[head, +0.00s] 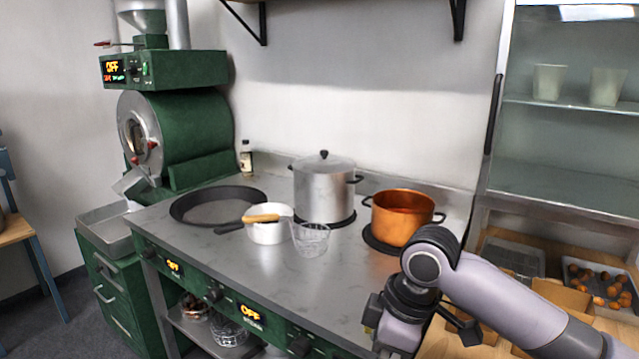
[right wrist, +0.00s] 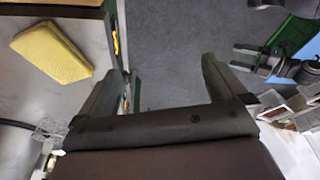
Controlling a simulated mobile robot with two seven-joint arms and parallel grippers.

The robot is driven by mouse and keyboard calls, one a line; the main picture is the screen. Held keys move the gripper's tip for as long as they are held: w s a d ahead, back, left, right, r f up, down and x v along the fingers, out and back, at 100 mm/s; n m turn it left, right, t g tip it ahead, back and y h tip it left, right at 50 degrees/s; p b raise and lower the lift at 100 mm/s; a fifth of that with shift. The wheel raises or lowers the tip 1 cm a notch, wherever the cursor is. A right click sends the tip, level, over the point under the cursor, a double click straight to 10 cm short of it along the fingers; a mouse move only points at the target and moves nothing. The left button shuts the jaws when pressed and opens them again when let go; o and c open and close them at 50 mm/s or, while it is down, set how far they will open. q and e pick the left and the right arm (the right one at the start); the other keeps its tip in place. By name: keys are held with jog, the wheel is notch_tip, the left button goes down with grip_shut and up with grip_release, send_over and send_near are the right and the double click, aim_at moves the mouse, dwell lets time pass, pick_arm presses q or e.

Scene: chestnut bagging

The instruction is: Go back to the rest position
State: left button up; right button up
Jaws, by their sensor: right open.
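My right arm (head: 510,300) comes in from the lower right of the head view and bends down in front of the counter's right end. Its gripper's fingers do not show clearly there. In the right wrist view my right gripper (right wrist: 160,88) is open, its two dark fingers spread wide. Nothing is between them but grey floor lying further off. My left gripper is not seen in the head view.
The steel counter (head: 215,262) holds a black pan (head: 205,208), steel pot (head: 323,190), copper pot (head: 400,222), white bowl (head: 270,232) and clear cup (head: 311,240). A green roaster (head: 195,128) stands left. A yellow sponge (right wrist: 52,53) lies beside the right gripper's left finger in the wrist view.

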jog(key=s+a+f+m+t+y, duration=0.2)
jog(key=f+m, duration=0.1)
jog(key=f, duration=0.4)
jog(key=s+a+f+m+t+y, duration=0.1)
jog(key=a+f+m+t+y, duration=0.15)
jog(key=f, duration=0.45)
jog(key=s+d+f+m+t+h+p, duration=0.1)
jog(key=s+d+f+m+t+h, duration=0.4)
jog(key=s+d, duration=1)
notch_tip(320, 180, down, 4)
jog(key=shift+d+f+m, duration=0.1)
jog(key=shift+d+m, duration=0.4)
jog(key=shift+m, duration=0.45)
